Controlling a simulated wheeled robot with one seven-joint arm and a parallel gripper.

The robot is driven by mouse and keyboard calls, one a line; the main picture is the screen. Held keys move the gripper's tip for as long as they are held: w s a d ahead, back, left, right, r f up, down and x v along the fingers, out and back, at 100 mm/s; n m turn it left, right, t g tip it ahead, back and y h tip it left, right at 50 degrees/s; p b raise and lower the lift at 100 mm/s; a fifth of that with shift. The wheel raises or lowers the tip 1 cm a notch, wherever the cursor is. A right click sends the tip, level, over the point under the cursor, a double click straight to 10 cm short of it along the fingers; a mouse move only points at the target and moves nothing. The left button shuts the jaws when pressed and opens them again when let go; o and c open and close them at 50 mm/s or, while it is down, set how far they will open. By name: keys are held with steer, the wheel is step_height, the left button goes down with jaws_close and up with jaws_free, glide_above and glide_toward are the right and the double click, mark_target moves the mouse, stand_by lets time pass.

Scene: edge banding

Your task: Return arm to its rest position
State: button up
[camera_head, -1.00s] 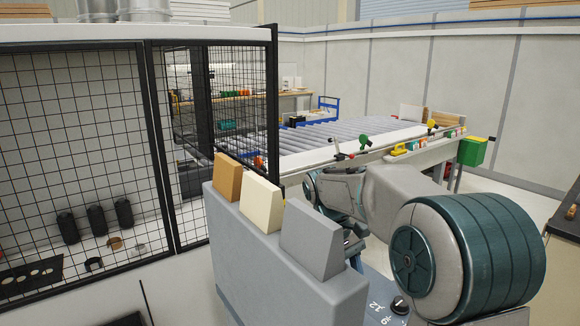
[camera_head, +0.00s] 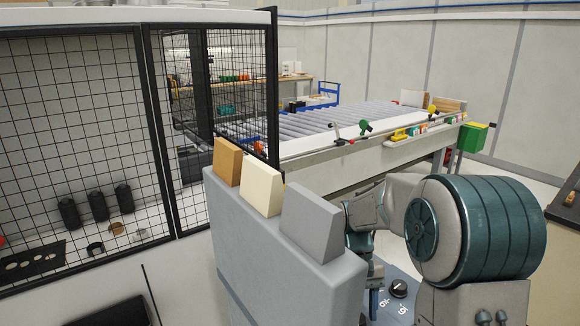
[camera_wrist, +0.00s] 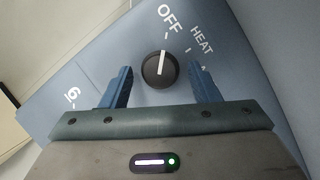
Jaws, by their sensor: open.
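My gripper (camera_wrist: 160,68) shows in the wrist view with its two blue fingers apart and nothing held between them. A round black knob (camera_wrist: 159,70) with a white pointer lies in view between the fingers, on a blue-grey panel (camera_wrist: 240,75). The pointer aims at the mark by OFF; HEAT is printed to its right. I cannot tell how far the fingers stand above the panel. In the head view the knob (camera_head: 398,288) is just right of a blue finger (camera_head: 374,300). My arm (camera_head: 470,230) is bent at the right, and its links hide part of the panel.
A grey housing (camera_head: 285,255) with brown, cream and grey blocks on top stands left of my arm. A black mesh fence (camera_head: 80,130) is farther left. Behind is a roller table (camera_head: 300,125). A dark tabletop (camera_head: 565,205) is at the right edge.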

steer(key=m, duration=0.2)
steer(key=m+y+b, duration=0.1)
steer(key=m, duration=0.1)
steer(key=m+y, duration=0.1)
steer(key=shift+d+f+m, duration=0.1)
steer(key=shift+d+m, duration=0.2)
steer(key=shift+m, duration=0.1)
steer(key=m+b, duration=0.1)
steer(key=m, duration=0.1)
steer(key=m+t+y+b, duration=0.1)
steer(key=m, duration=0.1)
steer(key=shift+s+d+y, duration=0.1)
steer(key=shift+s+y, duration=0.05)
steer(key=shift+y, duration=0.15)
steer(key=shift+m+t, duration=0.5)
steer(key=shift+m, duration=0.4)
steer(key=shift+s+d, duration=0.1)
steer(key=shift+s, duration=0.05)
